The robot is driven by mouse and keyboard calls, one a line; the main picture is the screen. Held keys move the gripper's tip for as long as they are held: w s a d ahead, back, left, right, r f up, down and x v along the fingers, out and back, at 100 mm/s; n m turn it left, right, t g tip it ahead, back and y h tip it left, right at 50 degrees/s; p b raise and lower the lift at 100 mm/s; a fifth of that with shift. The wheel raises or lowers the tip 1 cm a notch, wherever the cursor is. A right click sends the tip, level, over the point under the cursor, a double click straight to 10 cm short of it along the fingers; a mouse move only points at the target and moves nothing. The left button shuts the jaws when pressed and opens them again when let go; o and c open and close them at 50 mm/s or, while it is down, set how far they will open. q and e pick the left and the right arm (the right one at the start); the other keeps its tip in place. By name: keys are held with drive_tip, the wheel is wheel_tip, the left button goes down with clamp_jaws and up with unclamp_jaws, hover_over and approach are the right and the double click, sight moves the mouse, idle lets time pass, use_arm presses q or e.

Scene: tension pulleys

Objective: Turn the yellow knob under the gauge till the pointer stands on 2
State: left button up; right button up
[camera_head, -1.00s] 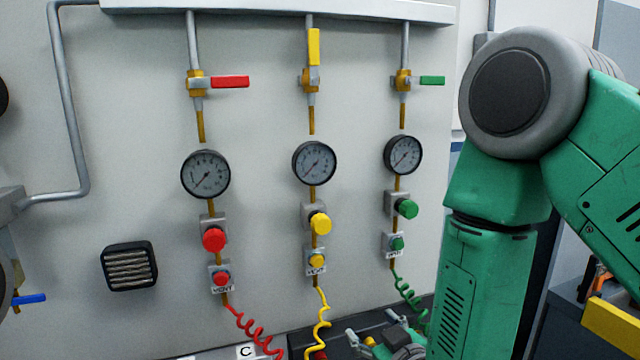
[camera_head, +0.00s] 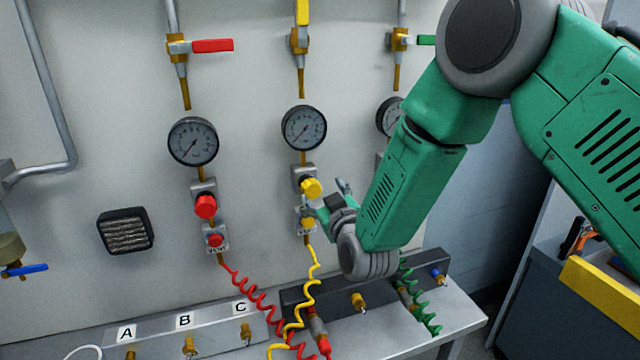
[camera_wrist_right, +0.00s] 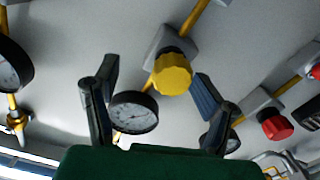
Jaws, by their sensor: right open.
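The yellow knob (camera_head: 311,188) sits on the wall plate under the middle gauge (camera_head: 304,128). In the right wrist view the knob (camera_wrist_right: 172,73) shows large and ridged. The gauge's pointer seems to lie toward the lower left; its numbers are too small to read. My right gripper (camera_head: 328,197) is just to the right of and slightly below the knob. In the right wrist view its open fingers (camera_wrist_right: 155,76) spread to either side, with the knob between them, nearer the right fingertip. No grip on the knob shows. My left gripper is out of view.
A smaller yellow vent knob (camera_head: 307,223) sits just below, close to my gripper. The red knob (camera_head: 205,206) is to the left. My right arm hides the green knob. Coiled hoses (camera_head: 312,275) hang to a bench with fittings.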

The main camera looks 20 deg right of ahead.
sight(313, 191)
drive_tip(key=shift+w+r, duration=0.4)
drive_tip(key=shift+w, duration=0.1)
drive_tip(key=w+a, duration=0.1)
drive_tip(key=a, duration=0.2)
drive_tip(key=shift+w+f, duration=0.1)
drive_tip(key=shift+w, duration=0.3)
drive_tip(key=shift+w+a, duration=0.1)
drive_tip(key=shift+a, duration=0.15)
drive_tip(key=shift+d, duration=0.55)
drive_tip(key=c, duration=0.7)
drive_tip(key=shift+s+d, duration=0.3)
drive_tip(key=shift+d, duration=0.25)
drive_tip(key=shift+c, duration=1.2)
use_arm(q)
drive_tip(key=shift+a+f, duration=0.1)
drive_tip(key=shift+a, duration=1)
use_arm(e)
drive_tip(key=shift+a+f, duration=0.1)
drive_tip(key=shift+a, duration=0.2)
drive_tip(key=shift+c, duration=0.9)
